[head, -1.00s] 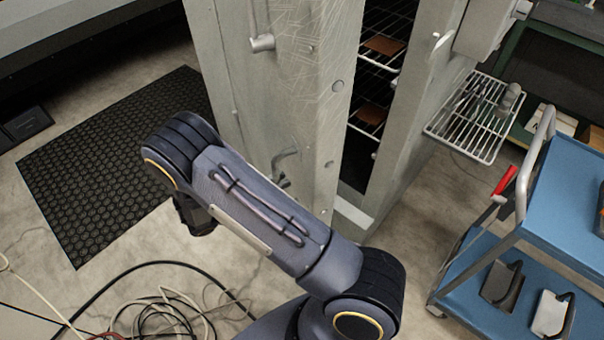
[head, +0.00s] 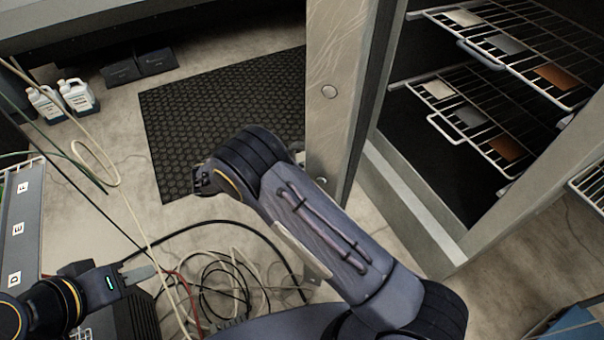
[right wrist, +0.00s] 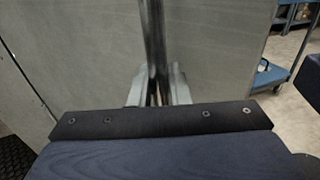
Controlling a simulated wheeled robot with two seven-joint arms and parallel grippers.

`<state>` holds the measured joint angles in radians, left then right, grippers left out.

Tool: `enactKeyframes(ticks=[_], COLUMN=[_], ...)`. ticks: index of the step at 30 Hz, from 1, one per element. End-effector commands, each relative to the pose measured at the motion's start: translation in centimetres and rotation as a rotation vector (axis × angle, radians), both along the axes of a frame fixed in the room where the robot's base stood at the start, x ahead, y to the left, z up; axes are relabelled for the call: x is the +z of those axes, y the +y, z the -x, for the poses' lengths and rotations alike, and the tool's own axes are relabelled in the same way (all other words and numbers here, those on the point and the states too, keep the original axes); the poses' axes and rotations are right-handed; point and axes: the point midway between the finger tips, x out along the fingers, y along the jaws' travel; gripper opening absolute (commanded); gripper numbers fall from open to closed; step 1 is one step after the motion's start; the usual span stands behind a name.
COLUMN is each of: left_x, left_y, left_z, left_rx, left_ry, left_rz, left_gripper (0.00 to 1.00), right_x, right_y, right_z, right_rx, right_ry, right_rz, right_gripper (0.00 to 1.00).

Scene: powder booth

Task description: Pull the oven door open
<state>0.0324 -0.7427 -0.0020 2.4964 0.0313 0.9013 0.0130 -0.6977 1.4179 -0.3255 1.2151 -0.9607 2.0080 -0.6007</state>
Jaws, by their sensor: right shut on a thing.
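The oven door (head: 333,95) stands open, seen nearly edge-on in the head view. Behind it the oven (head: 425,215) shows a wide opening with wire racks inside. In the right wrist view, my right gripper (right wrist: 157,98) is shut on the door's upright bar handle (right wrist: 154,40), with the grey door face (right wrist: 215,60) beyond. In the head view my right arm reaches towards the door, but its fingers and the handle are hidden. My left gripper (head: 140,274) is at the lower left, away from the door; its finger gap is unclear.
Wire racks (head: 470,112) hold small grey and brown panels. A black rubber mat (head: 225,115) lies on the floor left of the door. Loose cables (head: 235,275) coil below. White jugs (head: 78,96) stand at the far left. A blue cart (head: 575,325) edges in at lower right.

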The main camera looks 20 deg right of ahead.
Motion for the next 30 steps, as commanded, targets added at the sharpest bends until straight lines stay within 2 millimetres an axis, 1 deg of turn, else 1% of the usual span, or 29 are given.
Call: enactKeyframes(ticks=[11,12,15,22,25,28,30], left_x=[0.0,0.0,0.0,0.0,0.0,0.0,0.0], left_y=[0.0,0.0,0.0,0.0,0.0,0.0,0.0], left_z=[0.0,0.0,0.0,0.0,0.0,0.0,0.0], left_rx=[0.000,0.000,0.000,0.000,0.000,0.000,0.000], left_ry=[0.000,0.000,0.000,0.000,0.000,0.000,0.000], left_rz=[0.000,0.000,0.000,0.000,0.000,0.000,0.000], left_gripper=[0.36,0.36,0.36,0.36,0.36,0.36,0.36], right_x=[0.0,0.0,0.0,0.0,0.0,0.0,0.0], right_y=[0.1,0.1,0.1,0.1,0.4,1.5,2.7], right_z=[0.0,0.0,-0.1,-0.1,-0.1,-0.3,-0.4], right_rx=[0.001,0.001,0.001,0.000,0.001,0.003,0.007], right_ry=[0.001,0.001,0.001,0.000,-0.002,-0.003,-0.006], right_rz=[0.000,0.000,0.000,0.000,0.001,0.004,0.004], right_gripper=[0.00,0.21,0.34,0.34,0.34,0.34,0.34])
